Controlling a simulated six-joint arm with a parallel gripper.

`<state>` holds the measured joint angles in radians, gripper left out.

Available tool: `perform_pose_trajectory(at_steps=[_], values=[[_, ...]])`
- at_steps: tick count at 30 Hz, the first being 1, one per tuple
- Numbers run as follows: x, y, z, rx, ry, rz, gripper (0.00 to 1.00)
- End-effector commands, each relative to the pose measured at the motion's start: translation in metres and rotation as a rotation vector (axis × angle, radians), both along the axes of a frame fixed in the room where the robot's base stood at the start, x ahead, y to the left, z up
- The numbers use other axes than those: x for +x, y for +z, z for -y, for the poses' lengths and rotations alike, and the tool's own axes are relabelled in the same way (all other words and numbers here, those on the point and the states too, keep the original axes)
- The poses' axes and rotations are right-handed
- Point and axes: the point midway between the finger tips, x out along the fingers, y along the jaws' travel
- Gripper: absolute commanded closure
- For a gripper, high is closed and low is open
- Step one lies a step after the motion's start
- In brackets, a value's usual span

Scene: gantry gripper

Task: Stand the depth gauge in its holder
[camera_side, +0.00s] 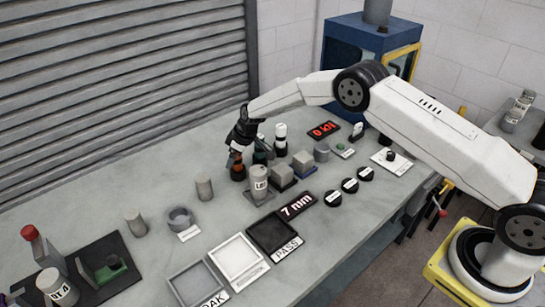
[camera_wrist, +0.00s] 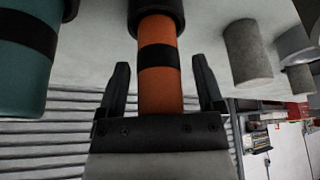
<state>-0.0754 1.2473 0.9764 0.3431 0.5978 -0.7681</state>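An orange cylinder with a black band (camera_wrist: 159,88) stands between the two fingers of my gripper (camera_wrist: 160,92) in the wrist view. Its far end meets a wider black part (camera_wrist: 157,14). A gap shows on each side of it, so my gripper is open around it, apart from it. In the side view my gripper (camera_side: 237,152) is just above the orange cylinder (camera_side: 238,172). A teal cylinder with a dark band (camera_wrist: 26,62) is close by, at left in the wrist view. I cannot tell for certain which thing is the depth gauge or which is its holder.
A grey labelled cylinder (camera_side: 259,184) stands close in front of the orange one. A white-topped black piece (camera_side: 281,138) and grey blocks (camera_side: 281,176) crowd the right. A grey cylinder (camera_side: 204,187) stands left. Trays (camera_side: 240,259) lie in front. The table's back left is clear.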

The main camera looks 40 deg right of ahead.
Motion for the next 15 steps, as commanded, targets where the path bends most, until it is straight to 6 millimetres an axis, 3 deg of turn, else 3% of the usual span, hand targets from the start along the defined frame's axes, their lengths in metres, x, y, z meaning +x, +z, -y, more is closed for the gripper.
perform_pose_trajectory(at_steps=[15], values=[[-0.002,0.011,0.002,0.0,0.0,0.0,0.14]])
